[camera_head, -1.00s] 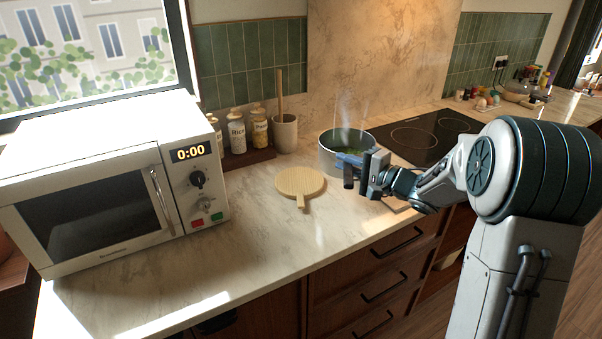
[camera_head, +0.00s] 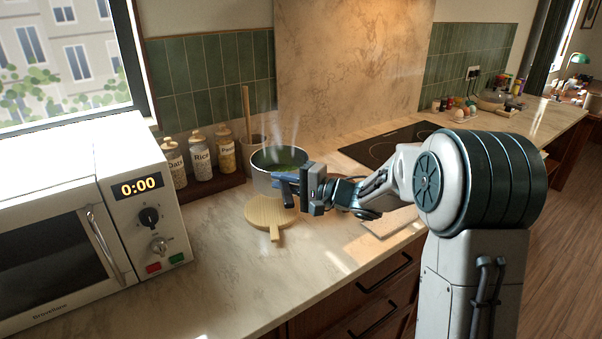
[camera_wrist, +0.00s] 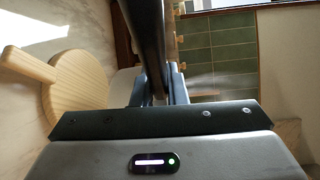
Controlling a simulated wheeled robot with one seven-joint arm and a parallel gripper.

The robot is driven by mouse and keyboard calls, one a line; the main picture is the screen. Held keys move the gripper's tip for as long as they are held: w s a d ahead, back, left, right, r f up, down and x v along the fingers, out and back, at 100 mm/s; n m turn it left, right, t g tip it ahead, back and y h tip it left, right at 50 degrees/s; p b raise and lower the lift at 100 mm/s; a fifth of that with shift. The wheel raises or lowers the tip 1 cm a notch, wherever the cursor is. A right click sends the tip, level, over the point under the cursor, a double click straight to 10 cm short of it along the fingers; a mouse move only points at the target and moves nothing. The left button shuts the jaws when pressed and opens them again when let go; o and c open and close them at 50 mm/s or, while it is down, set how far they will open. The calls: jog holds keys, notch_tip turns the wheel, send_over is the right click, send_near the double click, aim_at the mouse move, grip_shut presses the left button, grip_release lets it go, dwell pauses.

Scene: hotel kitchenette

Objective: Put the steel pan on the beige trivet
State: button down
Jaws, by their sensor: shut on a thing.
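The steel pan (camera_head: 264,183) holds something green and gives off steam. It is level, at the back edge of the beige trivet (camera_head: 262,213) in the head view, and overlaps it there; whether it hangs clear of the counter I cannot tell. The trivet is a round, pale wooden board with a short handle towards the front; it also shows at the left of the wrist view (camera_wrist: 84,92). My gripper (camera_head: 284,182) is at the pan's near right side, shut on the pan's handle. In the wrist view a dark bar stands between the fingers (camera_wrist: 160,92).
A microwave (camera_head: 150,215) stands at the left. Jars (camera_head: 200,158) and a utensil crock (camera_head: 252,150) stand behind the pan. A black hob (camera_head: 385,143) is to the right. A flat beige slab (camera_head: 385,224) lies under my arm near the front edge.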

jog(key=shift+s+a+f+b, duration=0.1)
jog(key=shift+a+f, duration=0.45)
jog(key=shift+f, duration=0.35)
jog(key=shift+s+a+f+b, duration=0.15)
jog(key=shift+a+f, duration=0.4)
jog(key=shift+f, duration=0.4)
jog(key=shift+w+a+f+b, duration=0.1)
jog(key=shift+a+f, duration=0.45)
jog(key=shift+f, duration=0.45)
jog(key=c, duration=1.5)
grip_release()
jog(key=shift+s+f, duration=0.1)
jog(key=shift+f, duration=0.1)
jog(key=shift+o, duration=0.2)
